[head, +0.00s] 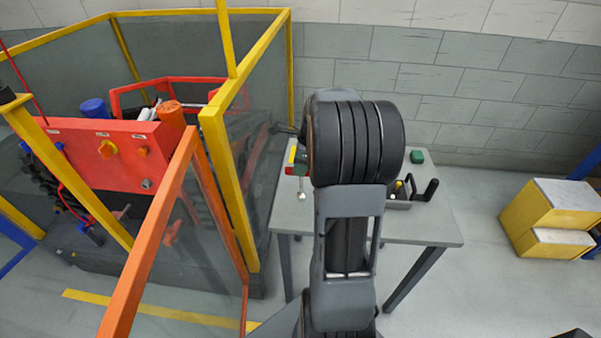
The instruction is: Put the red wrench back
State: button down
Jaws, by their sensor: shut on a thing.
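My arm stands upright in the middle of the head view, and its thick dark joint blocks the space behind it. I cannot make out my gripper or its fingertips; only a small dark part shows at the joint's left edge. I cannot pick out the red wrench for certain. Small red, yellow and green pieces (297,161) show just left of the joint, partly hidden by it. A small silver thing (301,195) is below them, over the grey table (430,229).
A grey tray (398,205) with dark-handled things and a green block (417,157) are on the table's right. A yellow-framed fence (214,130) encloses a red machine (90,165) at left, with an orange-framed panel (150,265) nearer. Yellow steps (530,217) stand at right.

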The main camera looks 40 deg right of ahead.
aim_at(301, 185)
jog(key=shift+w+f, duration=0.35)
jog(key=shift+f, duration=0.1)
jog(key=shift+d+f, duration=0.1)
jog(key=shift+f, duration=1.5)
jog(key=shift+f, duration=0.15)
jog(key=c, duration=0.9)
grip_release()
